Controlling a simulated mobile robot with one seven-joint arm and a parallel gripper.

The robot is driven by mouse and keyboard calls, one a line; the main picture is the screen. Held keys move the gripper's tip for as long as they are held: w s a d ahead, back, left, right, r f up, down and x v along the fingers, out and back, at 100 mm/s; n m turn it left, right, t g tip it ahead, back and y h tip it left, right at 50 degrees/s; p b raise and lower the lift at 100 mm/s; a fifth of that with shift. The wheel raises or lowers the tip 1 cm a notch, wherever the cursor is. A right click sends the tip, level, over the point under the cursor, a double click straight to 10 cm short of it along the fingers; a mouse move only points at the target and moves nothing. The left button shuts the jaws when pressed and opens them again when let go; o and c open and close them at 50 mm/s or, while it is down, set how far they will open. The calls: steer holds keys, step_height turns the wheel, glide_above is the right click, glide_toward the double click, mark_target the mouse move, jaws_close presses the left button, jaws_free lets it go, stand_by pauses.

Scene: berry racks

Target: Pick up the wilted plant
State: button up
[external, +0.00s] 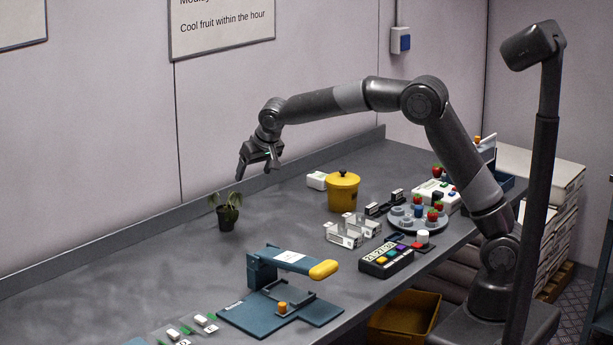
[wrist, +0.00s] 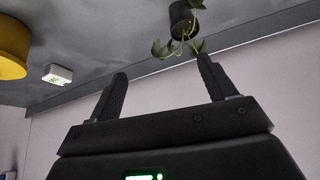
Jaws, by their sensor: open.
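The wilted plant has drooping green leaves in a small dark pot (external: 227,217) and stands upright on the grey bench near the back wall. In the wrist view its pot (wrist: 181,18) is at the top, with leaves and stems hanging towards my fingers. My gripper (external: 257,172) is open and empty, above the bench and to the right of the plant in the external view. In the wrist view the two fingers (wrist: 160,80) are apart, and the plant lies beyond their tips, nearer the right finger. They look clear of the leaves.
A yellow lidded pot (external: 343,192) and a small white box (external: 317,181) stand right of the plant. A blue device with a yellow-tipped arm (external: 290,262) is in front. The bench (external: 150,270) around the plant is clear; a raised edge runs along the wall.

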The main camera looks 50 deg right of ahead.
glide_toward(226, 209)
steer(key=x, duration=1.1)
steer(key=shift+c, duration=0.3)
steer(key=c, duration=1)
